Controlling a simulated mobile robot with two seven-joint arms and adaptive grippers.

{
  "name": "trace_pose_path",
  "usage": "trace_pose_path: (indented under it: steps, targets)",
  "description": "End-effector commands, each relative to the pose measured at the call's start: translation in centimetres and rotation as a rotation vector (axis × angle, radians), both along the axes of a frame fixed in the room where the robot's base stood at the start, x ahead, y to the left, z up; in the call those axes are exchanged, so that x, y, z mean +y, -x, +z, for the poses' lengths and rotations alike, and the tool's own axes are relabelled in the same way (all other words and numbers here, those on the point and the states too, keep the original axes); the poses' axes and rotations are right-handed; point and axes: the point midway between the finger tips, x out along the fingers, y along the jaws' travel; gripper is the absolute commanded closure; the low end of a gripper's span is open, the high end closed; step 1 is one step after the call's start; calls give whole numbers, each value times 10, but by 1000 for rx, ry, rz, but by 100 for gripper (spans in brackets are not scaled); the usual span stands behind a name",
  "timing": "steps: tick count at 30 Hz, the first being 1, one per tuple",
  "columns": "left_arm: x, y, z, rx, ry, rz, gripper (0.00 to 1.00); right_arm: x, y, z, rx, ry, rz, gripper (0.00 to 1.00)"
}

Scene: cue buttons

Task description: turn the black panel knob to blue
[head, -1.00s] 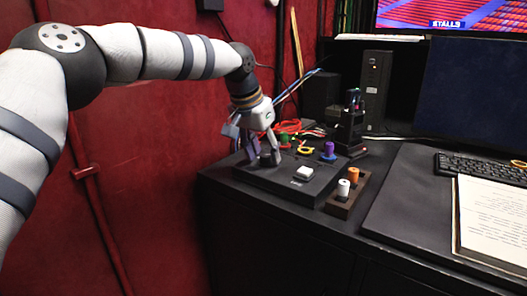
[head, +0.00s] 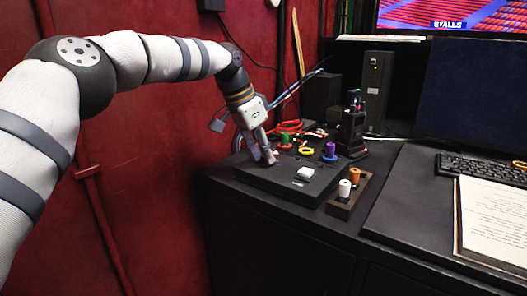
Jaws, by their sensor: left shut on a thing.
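My left gripper (head: 268,159) is over the panel's left part, fingers pointing down and close together. It is shut on the black knob, which the fingers almost wholly hide. I cannot tell which colour the knob points to. My right gripper is not in view.
Cables lie behind. A keyboard (head: 480,166) is far right.

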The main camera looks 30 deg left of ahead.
Motion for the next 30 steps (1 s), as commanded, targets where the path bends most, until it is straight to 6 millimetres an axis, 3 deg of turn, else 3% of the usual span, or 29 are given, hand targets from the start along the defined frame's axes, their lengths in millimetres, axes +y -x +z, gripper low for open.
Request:
trace_pose_path:
  steps: [3,4,6,17,24,30]
  targets:
    - [0,0,-1,2,-1,-1,100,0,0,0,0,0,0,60]
    - [0,0,-1,2,-1,0,69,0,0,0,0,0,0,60]
    - [0,0,-1,2,-1,0,56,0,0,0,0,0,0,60]
    - [2,2,8,-1,-1,2,56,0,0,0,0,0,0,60]
    - [13,23,66,-4,-2,2,56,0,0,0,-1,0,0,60]
    - [21,36,102,-1,-1,2,56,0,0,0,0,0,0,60]
